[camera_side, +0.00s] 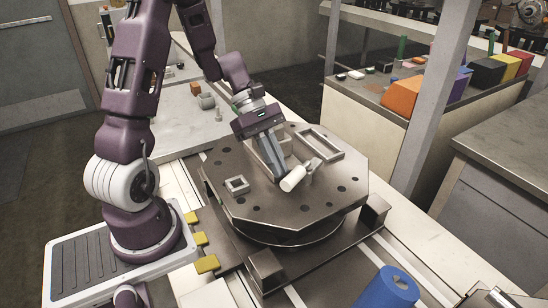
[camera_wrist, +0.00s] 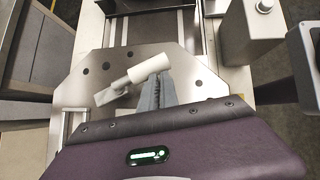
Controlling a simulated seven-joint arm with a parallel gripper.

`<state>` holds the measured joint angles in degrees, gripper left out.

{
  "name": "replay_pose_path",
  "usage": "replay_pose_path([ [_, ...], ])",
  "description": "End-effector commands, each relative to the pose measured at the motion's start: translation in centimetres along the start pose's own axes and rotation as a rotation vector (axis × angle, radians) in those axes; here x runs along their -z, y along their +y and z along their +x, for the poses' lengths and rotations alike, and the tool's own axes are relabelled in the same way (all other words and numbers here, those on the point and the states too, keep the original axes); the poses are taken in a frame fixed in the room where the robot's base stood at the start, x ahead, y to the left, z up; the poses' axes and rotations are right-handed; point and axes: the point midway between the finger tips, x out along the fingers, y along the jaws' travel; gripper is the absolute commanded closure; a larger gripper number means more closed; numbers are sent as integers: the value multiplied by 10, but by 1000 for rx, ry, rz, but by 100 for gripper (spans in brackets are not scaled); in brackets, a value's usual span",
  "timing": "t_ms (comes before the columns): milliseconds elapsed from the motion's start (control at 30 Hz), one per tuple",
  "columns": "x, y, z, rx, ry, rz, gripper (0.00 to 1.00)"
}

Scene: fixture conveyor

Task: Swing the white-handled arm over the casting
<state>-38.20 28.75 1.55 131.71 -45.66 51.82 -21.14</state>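The white-handled arm has a white cylindrical handle (camera_side: 293,178) near the middle of the dark octagonal fixture plate (camera_side: 250,208). My gripper (camera_side: 277,177) points down at the handle. In the wrist view its fingers (camera_wrist: 160,78) are close together, with their tips at the near side of the handle. I cannot tell whether they touch it. A pale grey block (camera_side: 288,143), possibly the casting, is partly hidden behind my gripper.
A rectangular frame (camera_side: 335,155) and a small square bracket (camera_side: 236,184) sit on the plate. Dark blocks (camera_side: 268,268) stand beside it. A blue cylinder (camera_side: 391,287) is at the front right. In the wrist view a grey box (camera_wrist: 252,38) stands close at the right.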

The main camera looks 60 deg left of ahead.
Motion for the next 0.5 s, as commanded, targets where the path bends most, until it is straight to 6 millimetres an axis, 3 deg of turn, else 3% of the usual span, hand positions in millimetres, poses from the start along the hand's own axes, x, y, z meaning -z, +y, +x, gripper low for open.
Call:
replay_pose_path([
  [500, -33, -3, 27, 8, -3, 3, 100],
])
